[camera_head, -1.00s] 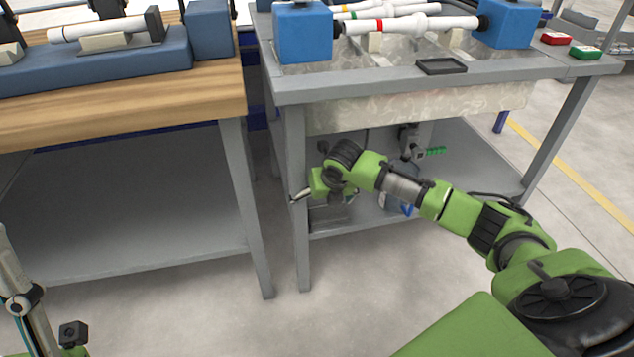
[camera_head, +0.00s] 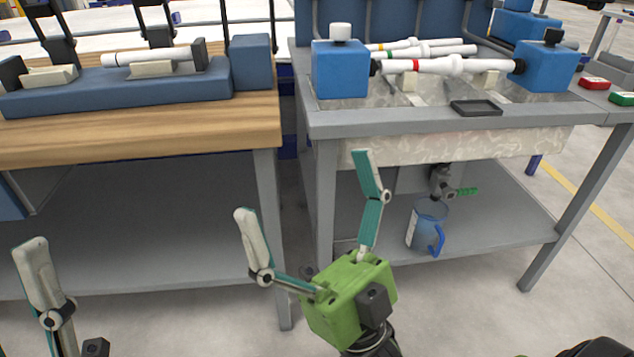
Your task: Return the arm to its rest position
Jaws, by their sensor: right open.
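My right gripper (camera_head: 303,184) is in the lower middle, in front of the tables. Its green body is at the bottom, and its two grey and teal fingers point up and are spread wide apart. Nothing is between them. My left gripper (camera_head: 45,295) shows only in part at the lower left corner. One finger pointing up is visible; the rest is cut off by the frame edge, so its opening cannot be judged.
The grey table (camera_head: 400,128) holds blue blocks (camera_head: 340,75) with white pipes (camera_head: 450,66) between them and a black tray (camera_head: 477,108). A blue jug (camera_head: 428,225) stands on its lower shelf. A wooden table (camera_head: 140,144) at left carries a white pipe (camera_head: 150,56) on a fixture.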

